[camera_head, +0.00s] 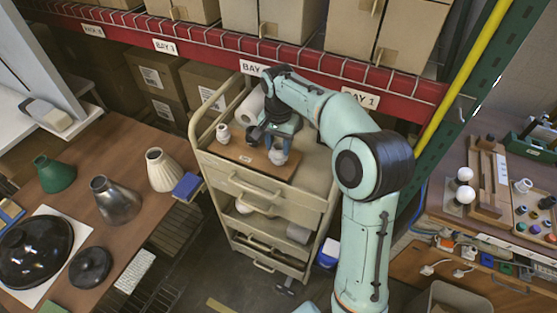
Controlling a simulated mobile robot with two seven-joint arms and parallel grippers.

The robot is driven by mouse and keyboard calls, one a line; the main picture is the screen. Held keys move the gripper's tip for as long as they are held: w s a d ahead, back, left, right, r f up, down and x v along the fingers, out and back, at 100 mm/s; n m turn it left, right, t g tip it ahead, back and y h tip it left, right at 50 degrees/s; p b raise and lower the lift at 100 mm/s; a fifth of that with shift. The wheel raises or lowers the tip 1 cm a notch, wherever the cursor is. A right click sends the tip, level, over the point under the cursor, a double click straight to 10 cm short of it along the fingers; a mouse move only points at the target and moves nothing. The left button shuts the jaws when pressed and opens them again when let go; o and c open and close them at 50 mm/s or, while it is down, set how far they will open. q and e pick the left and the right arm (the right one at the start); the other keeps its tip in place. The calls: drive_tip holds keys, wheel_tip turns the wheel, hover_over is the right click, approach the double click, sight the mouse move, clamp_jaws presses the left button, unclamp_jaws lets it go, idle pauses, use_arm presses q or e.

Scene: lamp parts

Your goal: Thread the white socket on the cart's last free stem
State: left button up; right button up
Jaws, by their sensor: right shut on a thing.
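The beige cart (274,206) stands in the middle with a brown wooden board (246,162) on its top. One white socket (223,133) stands upright at the board's left end. My right gripper (280,142) reaches over the board from the right, pointing down. It is shut on another white socket (278,156), which shows low between its fingers above the board's right part. The stem under it is hidden, so I cannot tell whether the socket touches it. A dark piece (255,134) stands between the two sockets. My left gripper is out of view.
Behind is a red shelf beam (200,48) with boxes. The left table (122,158) bears several lampshades. The right bench holds a tray of small parts (533,208) and white bulbs (465,194).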

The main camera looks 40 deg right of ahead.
drive_tip(key=shift+s+a+f+m, duration=0.1)
drive_tip(key=shift+s+f+m, duration=0.05)
drive_tip(key=shift+f+m, duration=0.3)
drive_tip(key=shift+r, duration=0.1)
drive_tip(key=m, duration=0.5)
drive_tip(key=shift+m, duration=0.95)
drive_tip(key=m, duration=0.4)
drive_tip(key=shift+m, duration=1.5)
